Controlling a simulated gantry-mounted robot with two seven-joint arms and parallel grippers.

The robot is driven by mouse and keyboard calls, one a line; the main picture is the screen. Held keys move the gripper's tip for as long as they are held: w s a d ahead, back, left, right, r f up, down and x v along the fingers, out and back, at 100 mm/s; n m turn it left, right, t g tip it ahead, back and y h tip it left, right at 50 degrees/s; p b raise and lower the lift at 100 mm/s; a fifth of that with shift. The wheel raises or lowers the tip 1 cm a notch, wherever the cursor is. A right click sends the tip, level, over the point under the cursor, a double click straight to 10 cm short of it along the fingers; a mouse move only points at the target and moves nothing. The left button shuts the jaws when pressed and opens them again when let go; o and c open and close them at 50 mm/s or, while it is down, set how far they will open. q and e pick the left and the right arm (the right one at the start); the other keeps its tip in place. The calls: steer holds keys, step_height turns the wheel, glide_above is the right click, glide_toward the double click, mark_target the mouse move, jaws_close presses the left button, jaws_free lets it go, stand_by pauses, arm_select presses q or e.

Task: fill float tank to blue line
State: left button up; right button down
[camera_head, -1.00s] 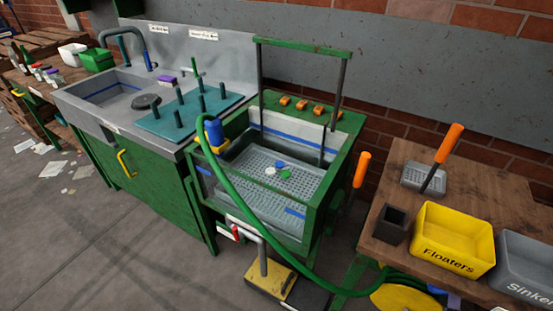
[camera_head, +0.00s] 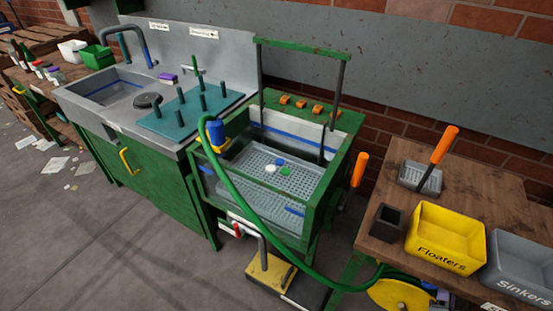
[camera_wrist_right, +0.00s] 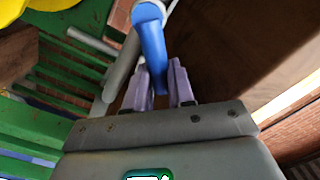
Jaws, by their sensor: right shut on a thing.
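The float tank (camera_head: 315,222) has a green frame and clear sides, with a blue line (camera_head: 290,138) along its back inner wall. I cannot clearly tell the water level. In the right wrist view, my right gripper (camera_wrist_right: 162,88) is shut on a blue lever handle (camera_wrist_right: 153,45). My left gripper is in neither view.
A sink counter (camera_head: 120,122) with a teal peg board (camera_head: 190,118) stands left of the tank. A wooden table (camera_head: 395,160) at right holds a yellow Floaters bin (camera_head: 440,258), a grey Sinkers bin (camera_head: 525,287), a dark box (camera_head: 386,222) and an orange-handled scoop (camera_head: 444,145). A yellow-topped pedal (camera_head: 268,272) stands below the tank.

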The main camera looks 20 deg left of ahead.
steer(key=shift+a+r+n+p, duration=0.35)
steer(key=shift+r+n+p, duration=0.05)
steer(key=shift+n+p, duration=0.4)
steer(key=shift+w+a+r+n+p, duration=0.1)
steer(key=shift+a+n+p, duration=0.1)
steer(key=shift+n+p, duration=0.25)
steer(key=shift+n, duration=0.25)
steer(key=shift+a, duration=0.1)
steer(key=shift+w+a+r+n, duration=0.1)
steer(key=shift+a+n, duration=0.1)
steer(key=shift+n, duration=0.4)
